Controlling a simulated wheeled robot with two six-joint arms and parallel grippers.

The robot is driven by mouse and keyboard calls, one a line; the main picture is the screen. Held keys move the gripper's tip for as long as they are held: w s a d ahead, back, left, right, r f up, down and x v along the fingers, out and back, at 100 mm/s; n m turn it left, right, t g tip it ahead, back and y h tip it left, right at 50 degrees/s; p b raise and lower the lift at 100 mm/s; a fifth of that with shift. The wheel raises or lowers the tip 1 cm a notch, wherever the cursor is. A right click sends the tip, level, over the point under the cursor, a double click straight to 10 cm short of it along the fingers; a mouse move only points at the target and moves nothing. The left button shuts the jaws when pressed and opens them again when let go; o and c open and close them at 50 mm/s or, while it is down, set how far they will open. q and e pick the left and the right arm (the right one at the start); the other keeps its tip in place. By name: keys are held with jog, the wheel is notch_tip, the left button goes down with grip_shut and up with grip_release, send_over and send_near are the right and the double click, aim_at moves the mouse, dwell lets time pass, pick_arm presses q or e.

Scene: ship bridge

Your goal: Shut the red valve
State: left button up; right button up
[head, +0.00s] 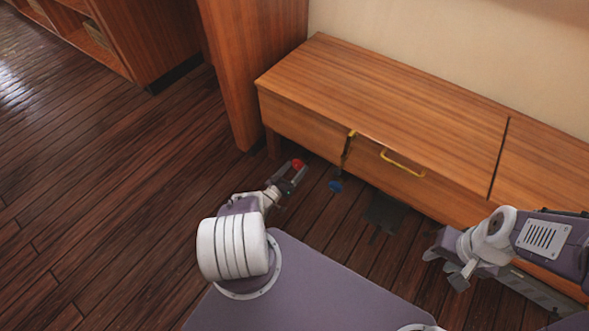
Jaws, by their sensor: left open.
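The red valve (297,163) is a small round red knob low by the left end of the wooden cabinet, just above the floor. My left gripper (294,172) is open, with its two fingers pointing at the red valve. The fingertips are at the knob, one on either side as seen from here. I cannot tell whether they touch it. The valve's stem and mount are hidden.
A blue knob (336,186) is close to the right of my left gripper. The long wooden cabinet (385,90) overhangs this area and has a yellow drawer handle (403,164). A dark object (384,213) lies below it. The plank floor (120,200) at left is clear.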

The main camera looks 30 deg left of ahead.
pick_arm(q)
jog(key=shift+s+a+r, duration=0.1)
jog(key=shift+s, duration=0.2)
jog(key=s+p, duration=0.2)
jog(key=s, duration=0.6)
jog(key=shift+s+a+p, duration=0.2)
jog(key=shift+a+p, duration=0.05)
jog(key=shift+p, duration=0.15)
